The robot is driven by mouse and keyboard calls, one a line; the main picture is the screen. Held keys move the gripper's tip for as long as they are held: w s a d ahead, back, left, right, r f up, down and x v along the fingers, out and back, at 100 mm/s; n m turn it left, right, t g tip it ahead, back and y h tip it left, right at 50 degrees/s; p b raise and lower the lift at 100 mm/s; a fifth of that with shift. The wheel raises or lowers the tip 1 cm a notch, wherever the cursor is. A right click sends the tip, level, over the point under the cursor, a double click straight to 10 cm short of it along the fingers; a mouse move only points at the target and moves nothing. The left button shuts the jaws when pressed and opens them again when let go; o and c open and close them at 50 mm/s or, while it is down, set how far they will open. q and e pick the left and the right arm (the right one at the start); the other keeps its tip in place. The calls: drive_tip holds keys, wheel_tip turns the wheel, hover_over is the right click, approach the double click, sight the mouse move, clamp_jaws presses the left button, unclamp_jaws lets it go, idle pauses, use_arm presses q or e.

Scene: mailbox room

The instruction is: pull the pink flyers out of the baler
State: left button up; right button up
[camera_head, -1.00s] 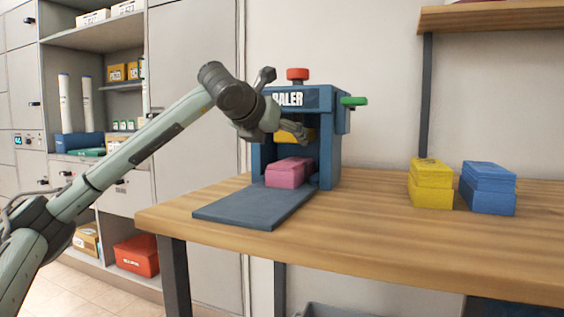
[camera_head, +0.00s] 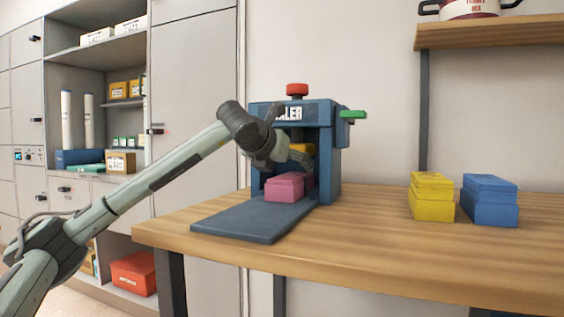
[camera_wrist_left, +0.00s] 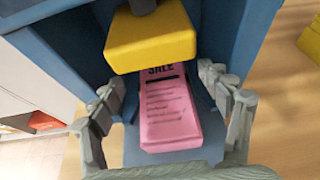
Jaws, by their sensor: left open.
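The blue baler (camera_head: 328,150) stands on the wooden table with its front open and its flap lying flat toward me. The pink flyers (camera_head: 284,187), a bundled stack, lie inside at the mouth of the baler. In the left wrist view the pink flyers (camera_wrist_left: 167,115) lie below the yellow press block (camera_wrist_left: 150,42), with "SALE" on top. My left gripper (camera_wrist_left: 168,108) is open, its fingers apart on either side of the flyers. In the head view the left gripper (camera_head: 300,158) is at the baler's opening, above the stack. Whether the fingers touch the flyers is unclear. My right gripper is out of view.
A yellow stack (camera_head: 432,197) and a blue stack (camera_head: 490,201) stand on the table (camera_head: 390,245) to the right. The baler has a red knob (camera_head: 297,90) on top and a green handle (camera_head: 353,114) at its right side. The table front is clear.

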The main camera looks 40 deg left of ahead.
sight(297, 174)
use_arm(q)
drive_tip(key=shift+x, duration=1.55)
drive_tip(key=c, duration=1.6)
